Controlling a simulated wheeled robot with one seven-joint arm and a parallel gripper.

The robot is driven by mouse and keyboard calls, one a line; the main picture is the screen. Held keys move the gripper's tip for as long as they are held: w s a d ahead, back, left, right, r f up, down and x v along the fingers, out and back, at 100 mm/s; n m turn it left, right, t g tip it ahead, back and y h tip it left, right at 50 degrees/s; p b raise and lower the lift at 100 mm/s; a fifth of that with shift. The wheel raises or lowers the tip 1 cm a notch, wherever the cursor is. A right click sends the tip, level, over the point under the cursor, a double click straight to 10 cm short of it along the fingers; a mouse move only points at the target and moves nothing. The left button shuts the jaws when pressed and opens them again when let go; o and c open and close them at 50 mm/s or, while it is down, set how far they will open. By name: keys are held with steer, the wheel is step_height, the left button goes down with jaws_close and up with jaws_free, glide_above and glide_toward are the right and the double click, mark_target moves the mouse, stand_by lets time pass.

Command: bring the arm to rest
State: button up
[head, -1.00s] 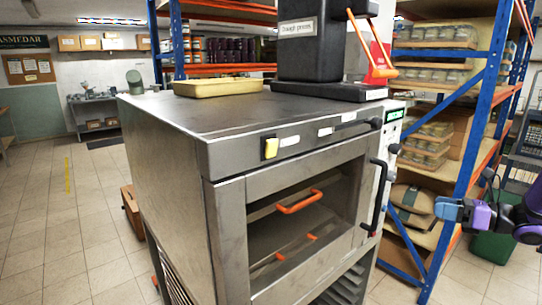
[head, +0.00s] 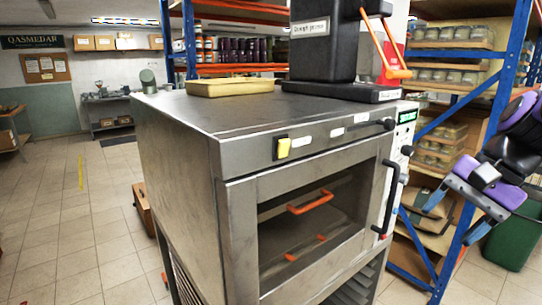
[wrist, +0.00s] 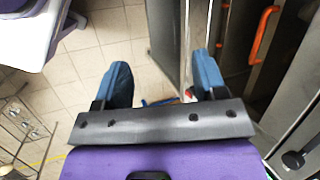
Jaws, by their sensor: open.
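My gripper (head: 453,216) shows at the right edge of the head view, purple with blue fingertips. It hangs in the air to the right of the steel oven, in front of the blue shelf rack. Part of my arm runs out of the head view at the right.
The steel oven (head: 180,150) fills the middle, its door with a dark vertical handle (head: 390,197). A black dough press (head: 323,45) and a yellowish tray (head: 236,87) stand on it. A blue rack (head: 482,125) and green bin (head: 515,240) are at right.

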steer(key=s+d+r+n+t+h, duration=0.1)
steer(key=s+r+n+t+h, duration=0.3)
steer(key=s+n, duration=0.3)
steer(key=shift+s+d+r+n+h, duration=0.2)
steer(key=shift+s+r+n+h, duration=0.25)
steer(key=shift+n+h, duration=0.3)
steer(key=shift+w, duration=0.15)
stand_by(1.1)
